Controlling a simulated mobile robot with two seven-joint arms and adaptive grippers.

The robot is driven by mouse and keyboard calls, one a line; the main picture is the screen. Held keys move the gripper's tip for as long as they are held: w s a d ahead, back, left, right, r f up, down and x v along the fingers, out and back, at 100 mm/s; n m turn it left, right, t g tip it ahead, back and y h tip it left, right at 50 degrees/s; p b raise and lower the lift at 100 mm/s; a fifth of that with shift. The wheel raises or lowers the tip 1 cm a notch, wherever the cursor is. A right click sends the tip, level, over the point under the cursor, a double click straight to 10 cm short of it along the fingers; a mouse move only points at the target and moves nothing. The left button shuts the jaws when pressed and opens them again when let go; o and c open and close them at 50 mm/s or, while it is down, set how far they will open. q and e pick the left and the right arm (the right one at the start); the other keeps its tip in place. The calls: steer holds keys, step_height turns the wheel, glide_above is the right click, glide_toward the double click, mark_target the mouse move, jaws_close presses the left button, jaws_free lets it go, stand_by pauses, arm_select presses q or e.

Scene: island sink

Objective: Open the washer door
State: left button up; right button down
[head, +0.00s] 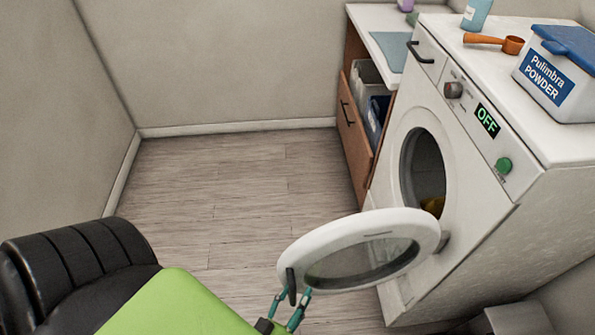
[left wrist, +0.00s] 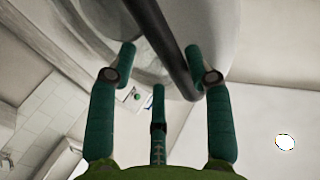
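The white washer (head: 455,150) stands at the right with its round door (head: 305,245) swung wide open, exposing the drum opening (head: 425,170). The door has a dark handle (head: 291,283) on its outer rim. My left gripper (head: 293,302) is at this handle, with its teal fingertips on either side of it. In the left wrist view the dark handle bar (left wrist: 172,45) passes between the spread fingers (left wrist: 168,62), close to the right one, with a gap to the left one. Whether they touch is unclear. My right gripper is out of view.
A powder box (head: 550,85), an orange scoop (head: 490,42) and a bottle (head: 476,14) stand on the washer. A cabinet with an open drawer (head: 355,140) is beside it. The wooden floor (head: 225,190) left of the door is clear, bounded by walls. Something yellow lies in the drum.

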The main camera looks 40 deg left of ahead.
arm_select(q)
steer(key=s+d, duration=0.1)
steer(key=s, duration=1.1)
steer(key=shift+d, duration=0.2)
step_height(320, 180, down, 17)
steer(key=d+m+g+h, duration=0.2)
steer(key=m+g+h, duration=0.15)
steer(key=g, duration=0.35)
steer(key=s+a+f+g, duration=0.4)
steer(key=f+g, duration=0.1)
steer(key=f, duration=0.1)
steer(key=s+a+f+g+y, duration=0.1)
steer(key=s+a+f+g, duration=0.3)
steer(key=a+f, duration=0.1)
steer(key=shift+f+g, duration=0.4)
steer(key=shift+f, duration=0.5)
